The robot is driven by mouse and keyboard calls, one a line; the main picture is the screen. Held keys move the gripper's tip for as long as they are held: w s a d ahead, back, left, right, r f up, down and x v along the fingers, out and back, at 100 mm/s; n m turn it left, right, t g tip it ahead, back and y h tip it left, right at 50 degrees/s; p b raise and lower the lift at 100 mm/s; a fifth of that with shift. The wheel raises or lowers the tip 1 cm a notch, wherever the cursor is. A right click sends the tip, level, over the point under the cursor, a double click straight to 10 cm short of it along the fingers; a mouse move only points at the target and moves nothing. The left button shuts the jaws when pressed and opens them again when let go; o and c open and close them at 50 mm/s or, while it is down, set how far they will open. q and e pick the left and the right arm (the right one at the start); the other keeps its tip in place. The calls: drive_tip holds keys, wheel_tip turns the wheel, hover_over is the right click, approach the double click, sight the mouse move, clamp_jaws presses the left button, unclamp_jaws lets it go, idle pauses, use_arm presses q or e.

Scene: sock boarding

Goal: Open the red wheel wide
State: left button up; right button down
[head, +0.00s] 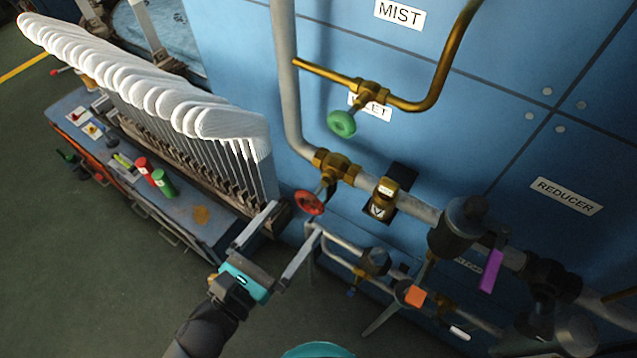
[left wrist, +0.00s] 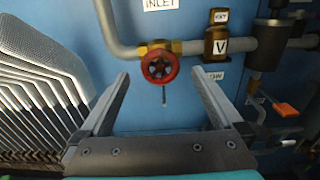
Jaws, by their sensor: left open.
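The red wheel (head: 309,203) sits on a brass valve (head: 336,167) in the grey pipe on the blue panel. In the left wrist view the red wheel (left wrist: 160,67) shows face-on, between and beyond the fingertips. My left gripper (head: 291,219) is open, its two long fingers spread wide and pointing at the wheel. In the left wrist view the left gripper (left wrist: 160,80) has nothing between its fingers, and the wheel appears apart from both. My right gripper is not in view.
A green wheel (head: 342,123) is on the brass line above. A row of white sock boards (head: 165,95) stands close on the left, above a bench (head: 195,212) with red and green cans. A valve with a purple handle (head: 492,270) and an orange handle (head: 415,296) lie to the right.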

sight(307, 204)
use_arm(q)
drive_tip(key=x, duration=0.8)
drive_tip(key=shift+p, duration=0.4)
drive_tip(key=shift+w+d, duration=0.45)
drive_tip(key=shift+w, duration=0.1)
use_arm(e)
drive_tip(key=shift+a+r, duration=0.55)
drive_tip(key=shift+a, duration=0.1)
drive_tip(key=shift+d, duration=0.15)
use_arm(q)
drive_tip(key=shift+c, duration=0.6)
drive_tip(key=c, duration=1.2)
drive_tip(key=shift+o, duration=0.2)
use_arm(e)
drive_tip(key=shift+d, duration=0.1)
